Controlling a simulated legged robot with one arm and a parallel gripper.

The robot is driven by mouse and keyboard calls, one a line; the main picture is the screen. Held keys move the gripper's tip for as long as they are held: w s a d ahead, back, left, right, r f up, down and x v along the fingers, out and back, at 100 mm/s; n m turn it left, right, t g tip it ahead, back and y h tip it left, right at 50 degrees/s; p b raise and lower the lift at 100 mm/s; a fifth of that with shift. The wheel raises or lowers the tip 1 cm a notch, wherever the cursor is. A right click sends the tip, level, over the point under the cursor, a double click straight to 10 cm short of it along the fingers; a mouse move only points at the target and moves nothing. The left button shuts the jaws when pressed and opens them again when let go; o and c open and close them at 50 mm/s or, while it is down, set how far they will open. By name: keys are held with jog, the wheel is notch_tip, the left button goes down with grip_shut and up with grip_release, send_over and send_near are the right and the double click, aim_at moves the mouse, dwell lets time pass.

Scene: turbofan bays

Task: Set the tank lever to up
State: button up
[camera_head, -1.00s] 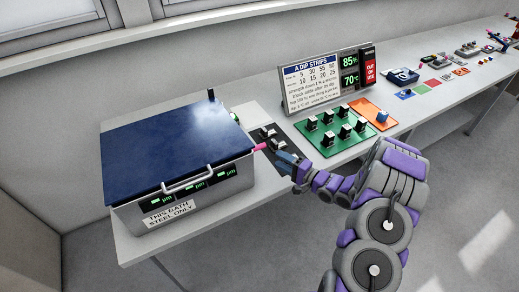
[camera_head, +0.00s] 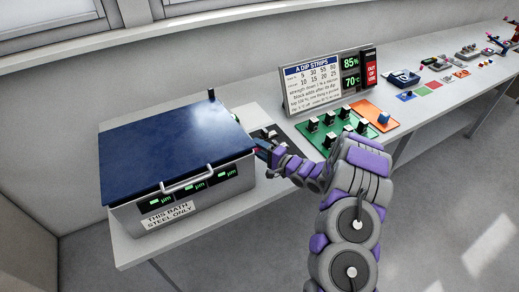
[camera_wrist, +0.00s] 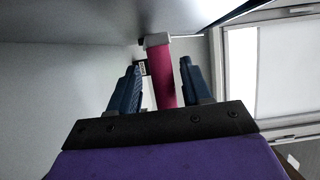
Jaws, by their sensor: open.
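The tank is a grey box with a blue lid (camera_head: 175,145) and a front handle, at the left of the bench. Its lever is a pink bar (camera_wrist: 164,80) on a grey pivot block (camera_wrist: 157,40) in the wrist view. My gripper (camera_head: 262,150) is at the tank's right side in the head view, where it mostly hides the lever. In the wrist view my gripper (camera_wrist: 160,66) is open. The lever lies between its two blue fingers, with a visible gap on each side.
A green board (camera_head: 333,135) with several black blocks and an orange board (camera_head: 378,117) lie to the right. A sign panel (camera_head: 322,85) with displays stands behind. A dark post (camera_head: 211,95) rises at the tank's back corner.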

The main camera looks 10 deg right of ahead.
jog(key=shift+c, duration=0.3)
grip_shut()
dwell(0.3)
